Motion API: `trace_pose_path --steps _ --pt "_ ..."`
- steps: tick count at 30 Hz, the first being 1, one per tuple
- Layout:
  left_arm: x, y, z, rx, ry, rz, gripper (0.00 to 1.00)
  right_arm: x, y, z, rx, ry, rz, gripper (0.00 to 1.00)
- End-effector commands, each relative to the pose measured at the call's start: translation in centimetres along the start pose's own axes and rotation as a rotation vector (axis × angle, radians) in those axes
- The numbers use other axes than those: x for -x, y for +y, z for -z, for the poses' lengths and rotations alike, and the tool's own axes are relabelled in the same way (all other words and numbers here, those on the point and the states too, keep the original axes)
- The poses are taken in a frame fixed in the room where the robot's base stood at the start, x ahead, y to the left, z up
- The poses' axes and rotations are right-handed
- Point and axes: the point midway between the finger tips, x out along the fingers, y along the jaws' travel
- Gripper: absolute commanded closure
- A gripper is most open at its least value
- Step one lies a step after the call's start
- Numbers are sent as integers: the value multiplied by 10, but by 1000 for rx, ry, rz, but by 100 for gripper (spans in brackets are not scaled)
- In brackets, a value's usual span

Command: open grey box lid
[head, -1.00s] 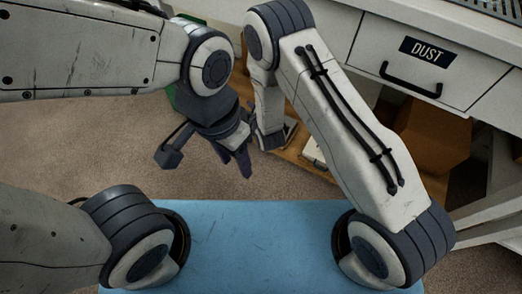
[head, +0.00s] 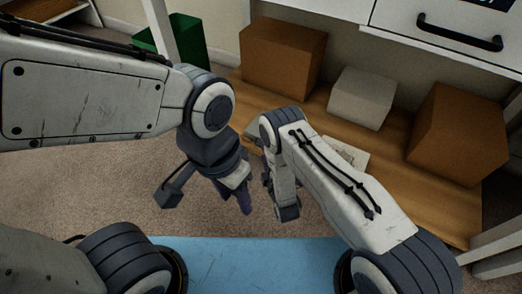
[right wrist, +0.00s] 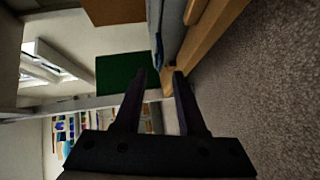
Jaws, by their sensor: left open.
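The grey box (head: 362,97) stands on the low wooden shelf between two brown boxes, in the head view. Its top looks closed; I cannot make out a lid seam. My left gripper (head: 241,192) is open and empty over the carpet, in front of the shelf and apart from the box. My right gripper (head: 268,178) is largely hidden beside its own arm in the head view, near the shelf's front edge. In the right wrist view its two fingers (right wrist: 160,76) stand apart with nothing between them.
Brown boxes stand left (head: 282,58) and right (head: 457,133) of the grey box. A flat pale item (head: 345,152) lies on the shelf (head: 312,100), partly behind my right arm. A green bin (head: 180,42) stands at the back left. A drawer unit (head: 450,35) overhangs the shelf.

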Motion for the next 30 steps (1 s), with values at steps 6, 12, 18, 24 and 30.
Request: trace_pose_path --steps 6,12,18,24,30 --pt "-26 -2 -2 0 0 0 50 -40 -3 -1 -1 0 -4 60" --pt "-34 -2 -2 0 0 0 50 -58 -1 0 -1 0 -1 60" --pt "-34 -2 -2 0 0 0 50 -61 0 0 -1 0 1 60" --pt "-34 -2 -2 0 0 0 50 -60 0 0 -1 0 1 91" --pt "-34 -2 -2 0 0 0 50 -60 -1 0 -1 0 3 100"
